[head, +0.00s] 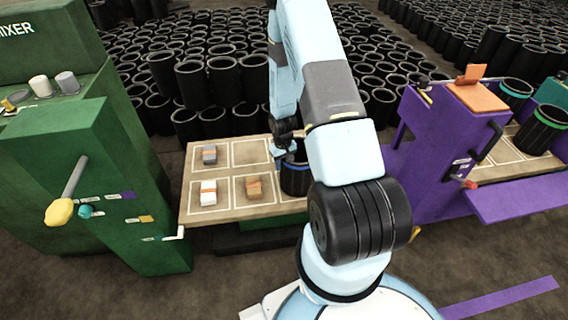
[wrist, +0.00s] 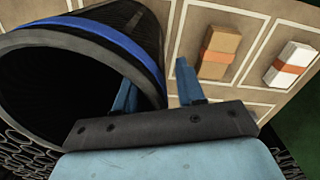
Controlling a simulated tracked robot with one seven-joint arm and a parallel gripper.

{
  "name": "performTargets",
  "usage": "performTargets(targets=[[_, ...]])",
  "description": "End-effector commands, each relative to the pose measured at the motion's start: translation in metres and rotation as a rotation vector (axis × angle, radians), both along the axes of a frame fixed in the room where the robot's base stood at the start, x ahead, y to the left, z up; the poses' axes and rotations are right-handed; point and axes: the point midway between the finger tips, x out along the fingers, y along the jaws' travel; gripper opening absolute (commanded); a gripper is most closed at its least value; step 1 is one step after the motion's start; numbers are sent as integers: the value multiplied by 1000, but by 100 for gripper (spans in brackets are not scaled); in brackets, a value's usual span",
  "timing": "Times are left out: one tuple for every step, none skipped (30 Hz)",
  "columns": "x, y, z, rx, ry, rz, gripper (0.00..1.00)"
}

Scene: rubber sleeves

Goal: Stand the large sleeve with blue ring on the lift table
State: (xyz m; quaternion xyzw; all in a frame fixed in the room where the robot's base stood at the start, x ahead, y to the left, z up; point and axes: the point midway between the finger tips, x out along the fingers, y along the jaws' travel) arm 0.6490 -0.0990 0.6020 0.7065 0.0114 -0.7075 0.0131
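The large black sleeve with the blue ring (head: 295,181) is at the right side of a beige table marked with white squares (head: 222,184), partly hidden by my arm. I cannot tell whether its base rests on the table. In the wrist view the sleeve (wrist: 145,35) fills the upper left, its dark mouth facing the camera and the blue ring just below the rim. My gripper (wrist: 155,75) is open at the rim, one blue finger at the mouth side and the other outside the wall. Beige surface shows between the wall and the outer finger. My gripper (head: 290,152) is small in the head view.
Small banded blocks, including a brown one (head: 254,187) and a white one (head: 208,192), sit in the squares. A green machine (head: 125,190) stands left and a purple one (head: 450,140) right. A green-ringed sleeve (head: 543,130) stands far right. Many black sleeves fill the back.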

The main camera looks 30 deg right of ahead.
Motion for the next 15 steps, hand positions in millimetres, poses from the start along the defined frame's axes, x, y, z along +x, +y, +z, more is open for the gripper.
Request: performTargets(targets=[[0, 0, 0, 0, 0, 0, 39], [0, 0, 0, 0, 0, 0, 39], [0, 0, 1, 0, -1, 0, 39], [0, 0, 2, 0, -1, 0, 39], [1, 0, 4, 0, -1, 0, 39], [1, 0, 6, 0, -2, 0, 39], [1, 0, 9, 0, -2, 0, 39], [1, 0, 12, 0, -2, 0, 39], [1, 0, 17, 0, -2, 0, 39], [1, 0, 21, 0, -3, 0, 39], [1, 0, 25, 0, -3, 0, 39], [1, 0, 31, 0, -3, 0, 39], [1, 0, 36, 0, -4, 0, 39], [1, 0, 41, 0, -3, 0, 39], [1, 0, 47, 0, -3, 0, 39]])
